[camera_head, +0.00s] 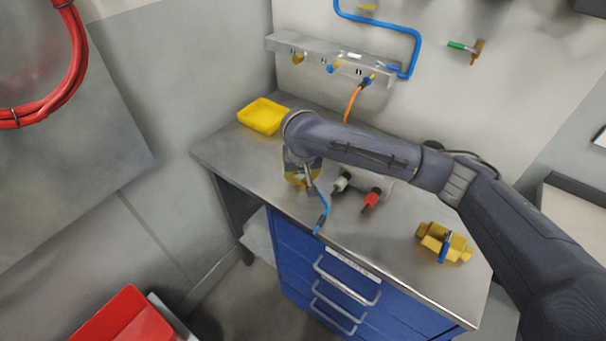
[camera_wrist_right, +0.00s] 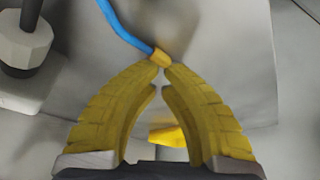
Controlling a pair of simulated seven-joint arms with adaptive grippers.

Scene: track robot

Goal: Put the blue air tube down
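My right gripper (camera_head: 302,182) has yellow fingers and hangs over the workbench top (camera_head: 390,225), left of its middle. In the right wrist view its fingertips (camera_wrist_right: 161,68) come together on the yellow end piece of the blue air tube (camera_wrist_right: 126,34). In the head view the blue air tube (camera_head: 323,201) runs down from the gripper toward the front edge of the bench, with a dark piece and a blue tip near that edge. I cannot tell whether the tube touches the bench. My left gripper is not in view.
A yellow tray (camera_head: 262,116) stands at the back left. White-tipped (camera_head: 341,183) and red-tipped (camera_head: 371,200) connectors are right of the gripper. A metal manifold (camera_head: 335,64) with an orange hose (camera_head: 351,102) is on the wall.

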